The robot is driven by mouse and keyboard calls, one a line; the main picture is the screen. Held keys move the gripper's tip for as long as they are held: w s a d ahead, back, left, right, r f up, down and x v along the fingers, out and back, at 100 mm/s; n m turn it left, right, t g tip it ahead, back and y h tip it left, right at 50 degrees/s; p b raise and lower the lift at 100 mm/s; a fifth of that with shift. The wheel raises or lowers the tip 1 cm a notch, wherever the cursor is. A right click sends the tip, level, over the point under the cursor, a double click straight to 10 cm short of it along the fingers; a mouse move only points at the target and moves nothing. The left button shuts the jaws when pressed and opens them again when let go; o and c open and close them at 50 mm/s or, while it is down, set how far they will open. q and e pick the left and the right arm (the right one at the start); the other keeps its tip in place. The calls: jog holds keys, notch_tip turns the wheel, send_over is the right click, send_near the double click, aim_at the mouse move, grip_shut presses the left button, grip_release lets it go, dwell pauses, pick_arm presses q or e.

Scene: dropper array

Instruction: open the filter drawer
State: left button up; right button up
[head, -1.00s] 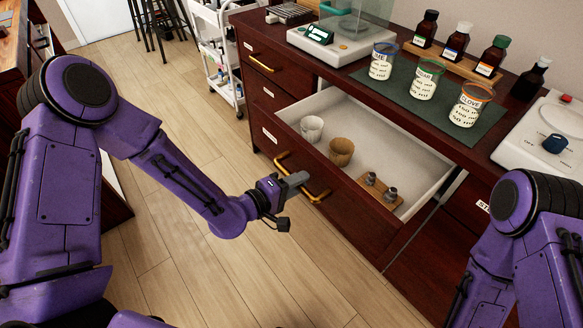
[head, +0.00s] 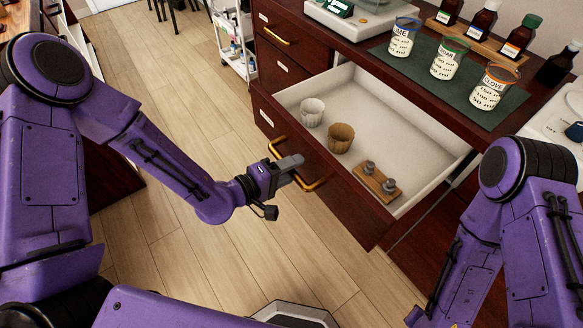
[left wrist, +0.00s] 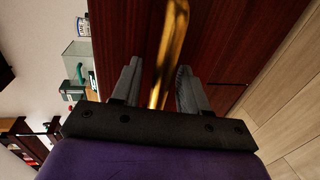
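The filter drawer (head: 420,128) stands pulled well out of the dark red cabinet. Its white inside holds a white filter cup (head: 312,112), a brown filter cup (head: 340,137) and a small wooden block with two metal pieces (head: 377,182). The brass handle (head: 312,184) is on the drawer front. My left gripper (head: 294,163) is at this handle. In the left wrist view, the handle (left wrist: 170,50) runs between the two fingers of my left gripper (left wrist: 160,85), with a narrow gap on each side. My right gripper is out of view.
Labelled jars (head: 448,59) stand on a green mat on the cabinet top, with brown bottles (head: 481,18) behind. Other closed drawers (head: 279,35) are at the left of the cabinet. The wooden floor (head: 180,110) before the drawer is clear.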

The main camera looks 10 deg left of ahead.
pick_arm(q)
jog(key=shift+s, duration=0.1)
jog(key=p+v, duration=0.1)
jog(key=v, duration=0.9)
jog(key=shift+s+a+p, duration=0.15)
jog(key=shift+p, duration=0.15)
jog(key=s+a+f+g+y, duration=0.1)
jog(key=a+f+g+y, duration=0.1)
jog(key=a+f+y, duration=0.9)
jog(key=s+a+f+m+g+y, duration=0.1)
jog(key=s+f+g, duration=0.2)
jog(key=s+f, duration=0.2)
jog(key=s+a+f+m+g+y, duration=0.1)
jog(key=s+f, duration=0.4)
jog(key=s, duration=0.6)
jog(key=shift+a+f+m+g+y, duration=0.3)
jog(key=shift+a+g+y, duration=0.3)
jog(key=shift+g, duration=0.5)
